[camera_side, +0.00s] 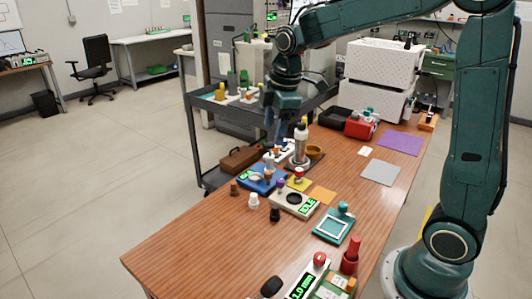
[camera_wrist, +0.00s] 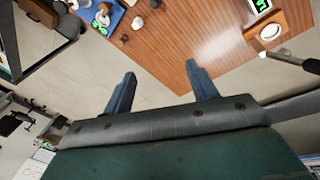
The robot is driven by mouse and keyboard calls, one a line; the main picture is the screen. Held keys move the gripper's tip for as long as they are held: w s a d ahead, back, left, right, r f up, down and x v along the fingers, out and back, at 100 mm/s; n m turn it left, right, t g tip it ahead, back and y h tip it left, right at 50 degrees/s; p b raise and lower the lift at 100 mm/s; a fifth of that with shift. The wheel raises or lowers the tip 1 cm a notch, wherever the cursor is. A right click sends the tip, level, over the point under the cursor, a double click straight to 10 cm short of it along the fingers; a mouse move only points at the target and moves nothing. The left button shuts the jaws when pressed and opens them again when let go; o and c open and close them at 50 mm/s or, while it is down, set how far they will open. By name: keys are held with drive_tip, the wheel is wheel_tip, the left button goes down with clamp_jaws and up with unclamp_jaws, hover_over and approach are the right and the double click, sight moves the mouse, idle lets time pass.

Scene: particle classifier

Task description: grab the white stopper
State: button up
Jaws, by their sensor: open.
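The white stopper (camera_side: 254,201) stands on the wooden table near its left edge, between a brown stopper (camera_side: 234,188) and a black stopper (camera_side: 275,214). In the wrist view the white stopper (camera_wrist: 137,22) is near the top, beyond the fingertips. My gripper (camera_side: 277,128) hangs above the table's back left part, above and behind the white stopper and apart from it. In the wrist view my gripper (camera_wrist: 162,82) has its fingers spread, with nothing between them.
A blue device (camera_side: 262,179) and a grey device with a green display (camera_side: 294,203) stand close to the stoppers. A tall silver bottle (camera_side: 301,147) stands near my gripper. A dark cart (camera_side: 205,125) adjoins the table's left side. The table's front left is clear.

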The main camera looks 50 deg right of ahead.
drive_tip(key=w+d+f+n+g, duration=0.1)
drive_tip(key=w+d+f+n, duration=0.25)
drive_tip(key=w+f, duration=0.45)
drive_tip(key=n+g, duration=0.1)
drive_tip(key=n, duration=0.4)
hover_over(253, 195)
wheel_tip(253, 195, down, 11)
drive_tip(key=shift+s+f, duration=0.15)
drive_tip(key=shift+f, duration=4.2)
drive_tip(key=shift+f, duration=2.6)
drive_tip(key=c, duration=1.1)
